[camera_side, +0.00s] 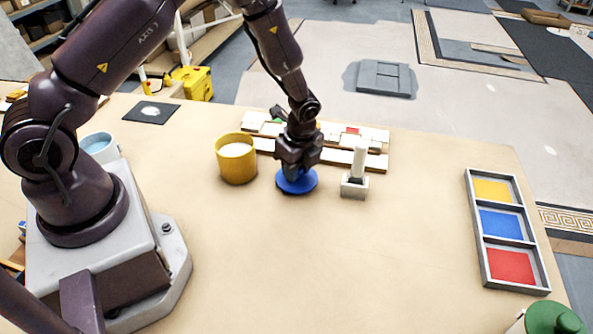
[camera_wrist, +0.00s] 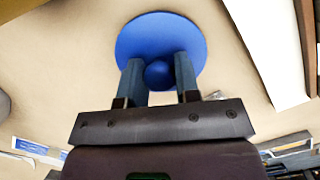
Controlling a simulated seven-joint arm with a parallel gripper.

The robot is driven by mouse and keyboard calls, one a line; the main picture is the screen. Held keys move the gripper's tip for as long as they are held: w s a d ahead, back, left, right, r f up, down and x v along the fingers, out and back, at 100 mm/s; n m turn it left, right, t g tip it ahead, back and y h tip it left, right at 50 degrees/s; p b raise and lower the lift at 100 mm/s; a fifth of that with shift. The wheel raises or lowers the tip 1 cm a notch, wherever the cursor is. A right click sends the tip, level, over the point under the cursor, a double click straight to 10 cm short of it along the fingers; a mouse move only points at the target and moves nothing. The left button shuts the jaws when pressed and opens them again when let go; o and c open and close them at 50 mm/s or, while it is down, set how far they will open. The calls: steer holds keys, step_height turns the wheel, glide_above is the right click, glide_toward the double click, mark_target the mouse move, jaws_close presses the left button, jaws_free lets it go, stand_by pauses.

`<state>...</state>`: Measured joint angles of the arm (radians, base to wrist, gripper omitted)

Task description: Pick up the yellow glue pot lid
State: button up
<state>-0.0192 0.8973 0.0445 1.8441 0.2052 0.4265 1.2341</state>
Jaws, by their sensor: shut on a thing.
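My gripper (camera_side: 296,174) is near the middle of the table, pointing down. It is shut on the round knob of a blue lid (camera_side: 297,186). In the wrist view the blue disc (camera_wrist: 150,32) lies beyond the fingers (camera_wrist: 157,80), with its knob between them. I cannot tell whether the lid touches the table. A yellow pot (camera_side: 237,170) stands open just left of my gripper, with white glue inside. I see no yellow lid in either view.
A pale panel (camera_side: 375,136) lies behind my gripper. A grey block tool with an upright handle (camera_side: 355,186) stands close on the right. A tray (camera_side: 476,222) with yellow, blue and red compartments is far right. A green-topped thing (camera_side: 553,318) is cut off bottom right. The front middle is clear.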

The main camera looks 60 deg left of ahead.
step_height(320, 180, up, 2)
steer(key=shift+r, duration=0.2)
steer(key=s+d+r, duration=0.1)
steer(key=s+r, duration=0.9)
steer(key=s, duration=0.3)
steer(key=w+a+r, duration=0.2)
steer(key=w+a, duration=0.1)
steer(key=a, duration=0.8)
steer(key=shift+f, duration=2.95)
steer(key=shift+f, duration=0.2)
